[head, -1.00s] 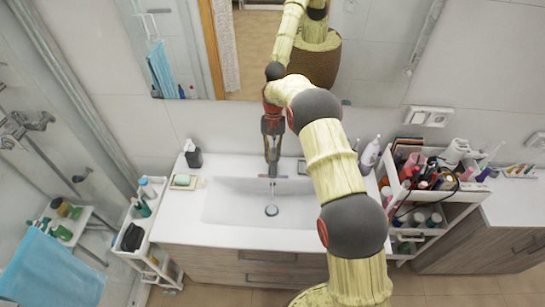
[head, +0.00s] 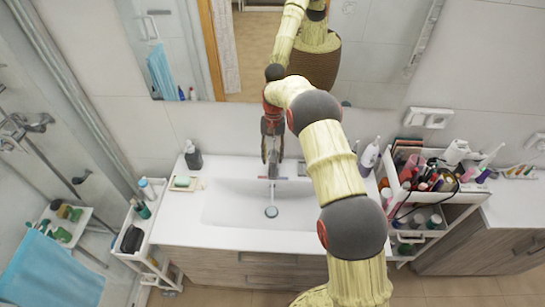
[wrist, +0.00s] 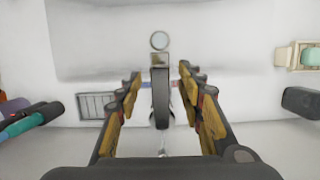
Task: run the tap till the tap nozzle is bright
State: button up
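The tap (head: 273,170) stands at the back of the white washbasin (head: 225,207), mostly hidden by my gripper in the head view. In the wrist view the dark upright tap body (wrist: 160,98) lies between my two fingers, with gaps on both sides. The squarish tap nozzle end (wrist: 160,60) points toward the round drain (wrist: 160,40). I cannot tell whether the nozzle is bright or whether water runs. My gripper (head: 272,150) is above the tap; in the wrist view my gripper (wrist: 159,80) is open around it, with no clear contact.
A dark soap bottle (head: 193,157) and a green soap on a dish (head: 184,182) stand left of the basin. A white bottle (head: 369,157) stands to the right. A crowded cosmetics cart (head: 440,195) is beside the counter. The mirror (head: 380,50) is close behind the tap.

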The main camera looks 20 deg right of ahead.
jog(key=v, duration=0.7)
jog(key=shift+w+r, duration=0.1)
jog(key=shift+w, duration=0.15)
jog(key=shift+n, duration=0.5)
jog(key=s+f, duration=0.1)
jog(key=f, duration=0.1)
jog(key=s+f, duration=0.1)
jog(key=s, duration=0.1)
jog(key=shift+s+d+f, duration=0.15)
jog(key=shift+f, duration=0.25)
jog(key=s+r+n+t+b, duration=0.1)
jog(key=s+r+b, duration=0.25)
jog(key=s, duration=0.45)
jog(key=s+r+t+h+b, duration=0.1)
jog(key=s+r+b, duration=0.25)
jog(key=s, duration=0.45)
jog(key=s+r+n+t+b, duration=0.1)
jog(key=s+r+b, duration=0.25)
jog(key=s, duration=0.45)
jog(key=s+f+t+b, duration=0.1)
jog(key=s+t+b, duration=0.1)
jog(key=s+b, duration=0.4)
jog(key=s+a+f+t+b, duration=0.1)
jog(key=s+f+t+b, duration=0.1)
jog(key=s+b, duration=0.4)
jog(key=s+t, duration=0.1)
jog(key=s, duration=0.3)
jog(key=shift+n+b, duration=0.3)
jog(key=shift+b, duration=0.05)
